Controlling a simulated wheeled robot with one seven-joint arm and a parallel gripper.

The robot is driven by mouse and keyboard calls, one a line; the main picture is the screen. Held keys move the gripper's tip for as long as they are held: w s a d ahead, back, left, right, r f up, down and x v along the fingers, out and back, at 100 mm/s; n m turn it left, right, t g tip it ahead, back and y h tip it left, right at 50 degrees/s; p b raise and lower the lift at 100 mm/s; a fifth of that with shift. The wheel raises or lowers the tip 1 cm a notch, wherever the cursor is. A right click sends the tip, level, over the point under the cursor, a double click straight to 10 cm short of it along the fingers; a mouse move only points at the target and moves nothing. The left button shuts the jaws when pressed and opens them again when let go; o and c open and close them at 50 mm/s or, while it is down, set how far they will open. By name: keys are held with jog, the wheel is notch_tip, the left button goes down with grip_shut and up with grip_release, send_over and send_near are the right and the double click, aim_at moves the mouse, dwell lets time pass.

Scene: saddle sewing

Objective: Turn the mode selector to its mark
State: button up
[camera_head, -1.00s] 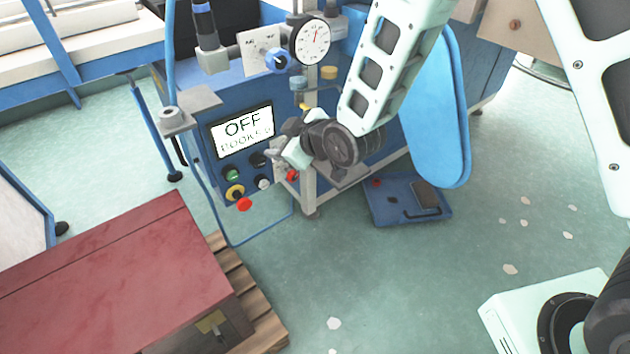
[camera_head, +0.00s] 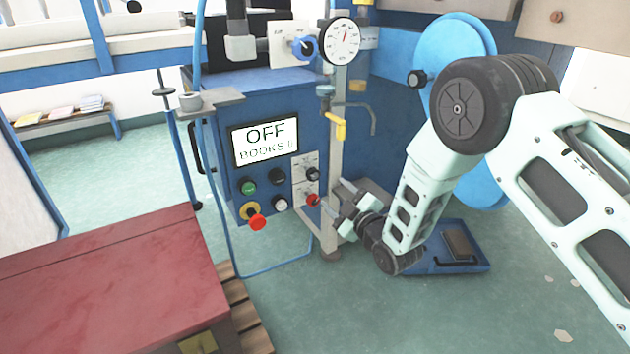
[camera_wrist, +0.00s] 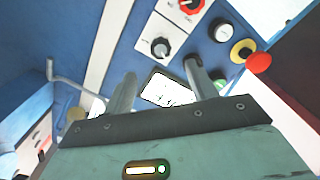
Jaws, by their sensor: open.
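Two knobs sit one above the other on a white marked plate at the right of the blue control panel: a black one (camera_head: 312,174) and a red one (camera_head: 312,200). I cannot read which is the mode selector, nor its mark. My gripper (camera_head: 332,193) is open and empty beside the plate's right edge, near the red knob. In the wrist view the black knob (camera_wrist: 160,47) lies just beyond the gap between my fingertips (camera_wrist: 160,73), apart from them. The red knob (camera_wrist: 190,6) is at the top edge. The screen (camera_head: 265,141) reads OFF.
A green button (camera_head: 248,187), a white button (camera_head: 281,204) and a red stop button (camera_head: 257,223) are left of the knobs. A blue knob (camera_head: 304,47) sits beside a dial gauge (camera_head: 341,41). A yellow handle (camera_head: 337,128) hangs above my gripper. A red box (camera_head: 105,285) stands front left.

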aim_at(315, 177)
jog(key=b+x, duration=0.3)
jog(key=x, duration=0.8)
jog(key=shift+w+a+b, duration=0.25)
jog(key=shift+a+b, duration=0.05)
jog(key=c, duration=1)
